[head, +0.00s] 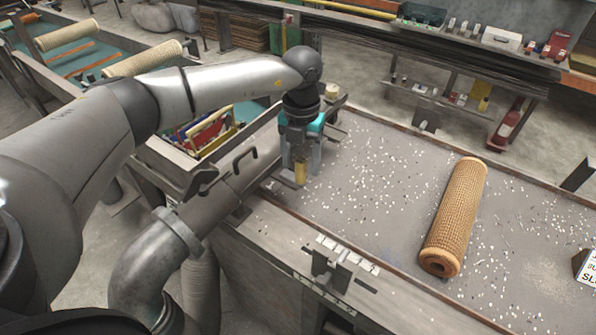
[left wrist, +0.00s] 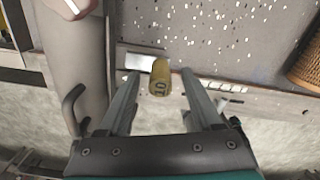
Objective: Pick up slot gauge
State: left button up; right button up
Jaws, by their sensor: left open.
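A small yellow cylinder (left wrist: 160,77) with dark marks on its end, apparently the slot gauge's handle, shows in the left wrist view. A light metal plate (left wrist: 138,61) is beside it, perhaps part of the same gauge. The yellow piece also shows in the head view (head: 300,174), below my left gripper (head: 301,166), at the table's left end. The left gripper is open, with its fingers (left wrist: 161,80) on either side of the yellow piece and gaps showing on both sides. My right gripper is not in view.
An orange-brown mesh tube (head: 456,215) lies on the grey table (head: 385,190), which is strewn with pale chips. A metal bracket (head: 335,268) is on the front edge. A partly cut-off sign (head: 589,268) stands at the right. A large grey pipe (head: 180,245) runs beside the gripper.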

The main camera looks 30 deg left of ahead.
pick_arm(q)
grip_shut()
dwell(0.4)
